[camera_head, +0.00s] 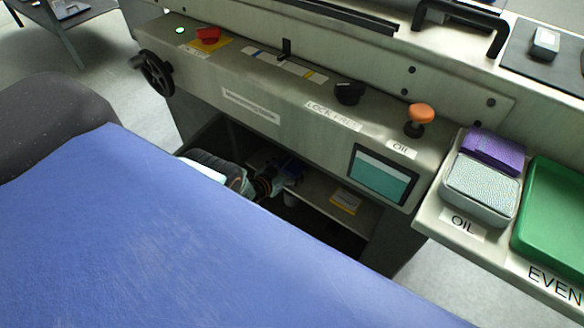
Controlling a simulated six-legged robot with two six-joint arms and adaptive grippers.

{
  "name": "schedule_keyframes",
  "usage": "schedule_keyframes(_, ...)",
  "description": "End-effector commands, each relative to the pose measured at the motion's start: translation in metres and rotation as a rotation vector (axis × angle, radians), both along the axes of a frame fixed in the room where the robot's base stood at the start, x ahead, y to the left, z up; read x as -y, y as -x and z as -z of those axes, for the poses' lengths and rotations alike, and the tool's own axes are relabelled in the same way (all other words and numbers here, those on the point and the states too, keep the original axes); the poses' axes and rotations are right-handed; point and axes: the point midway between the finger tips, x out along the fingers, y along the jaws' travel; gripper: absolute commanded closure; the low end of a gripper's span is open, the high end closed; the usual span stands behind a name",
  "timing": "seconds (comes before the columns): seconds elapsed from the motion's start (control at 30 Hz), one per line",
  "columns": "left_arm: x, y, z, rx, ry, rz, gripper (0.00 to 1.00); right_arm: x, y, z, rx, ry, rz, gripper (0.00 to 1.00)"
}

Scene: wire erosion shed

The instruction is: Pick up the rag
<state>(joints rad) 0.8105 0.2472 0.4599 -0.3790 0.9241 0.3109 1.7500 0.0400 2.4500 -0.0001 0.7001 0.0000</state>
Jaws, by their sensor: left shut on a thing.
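My left gripper (272,183) is inside the dark open bay under the machine's front panel. It is shut on a small dark-blue thing (292,171), which looks like the rag. The bay is in deep shadow, so the rag's folds and how far it hangs or touches the shelf cannot be told. My right gripper is not in view.
The bay's shelf (322,208) holds a yellow-labelled item (346,201). A small white cup-like thing (290,199) is just below the gripper. The panel (280,98) overhangs the bay.

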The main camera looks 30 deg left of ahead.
Motion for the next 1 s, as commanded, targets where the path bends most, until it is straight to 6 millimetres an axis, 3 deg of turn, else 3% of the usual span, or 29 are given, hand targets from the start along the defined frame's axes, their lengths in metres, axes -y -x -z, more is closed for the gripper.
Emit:
schedule_keyframes(0.17,0.0,0.0,0.0,0.0,0.0,0.0,0.47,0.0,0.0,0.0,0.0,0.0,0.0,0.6)
schedule_keyframes(0.57,0.004,-0.001,-0.01,0.0,0.001,0.0,0.47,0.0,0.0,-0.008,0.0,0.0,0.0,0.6)
schedule_keyframes(1.0,0.003,-0.001,-0.064,0.001,0.001,-0.001,0.47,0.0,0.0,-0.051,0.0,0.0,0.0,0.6)
